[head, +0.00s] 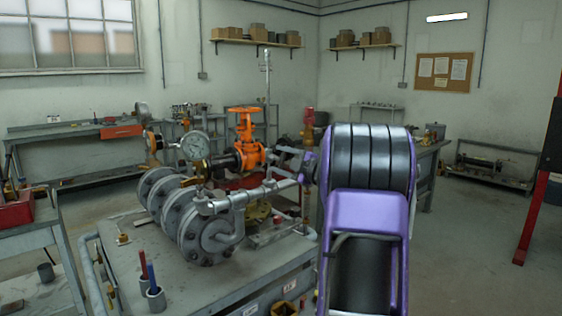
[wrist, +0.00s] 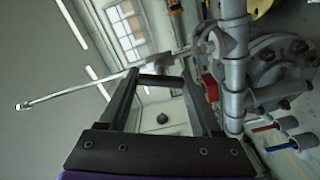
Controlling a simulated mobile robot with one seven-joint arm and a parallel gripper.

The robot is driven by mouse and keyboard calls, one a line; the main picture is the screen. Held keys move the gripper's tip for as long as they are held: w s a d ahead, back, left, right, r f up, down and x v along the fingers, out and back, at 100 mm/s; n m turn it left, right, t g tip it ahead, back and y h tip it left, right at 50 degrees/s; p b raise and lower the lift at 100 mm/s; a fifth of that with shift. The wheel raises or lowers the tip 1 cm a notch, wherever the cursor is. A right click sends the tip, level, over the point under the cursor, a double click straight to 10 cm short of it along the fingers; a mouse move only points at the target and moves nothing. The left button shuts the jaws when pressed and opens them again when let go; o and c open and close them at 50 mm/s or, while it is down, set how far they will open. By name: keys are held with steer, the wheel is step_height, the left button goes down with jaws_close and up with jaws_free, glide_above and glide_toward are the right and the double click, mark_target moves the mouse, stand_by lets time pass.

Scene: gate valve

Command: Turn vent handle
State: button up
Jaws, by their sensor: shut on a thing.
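My gripper (head: 298,166) reaches in from the right at the end of my purple and black arm, beside the grey pipework. In the head view, the handle cannot be made out clearly beside my gripper.
Grey flanges (head: 208,238) and a grey pipe (wrist: 235,65) lie close to the gripper. Cups with red and blue markers (head: 153,290) sit at the front of the bench. Open floor (head: 465,250) lies to the right.

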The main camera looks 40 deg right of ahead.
steer(key=shift+f+n, duration=0.1)
steer(key=shift+n, duration=1.5)
steer(key=o, duration=1.4)
steer(key=shift+s, duration=0.1)
steer(key=s, duration=0.5)
steer(key=s+d, duration=0.1)
steer(key=s, duration=1.1)
steer(key=shift+s+d, duration=0.15)
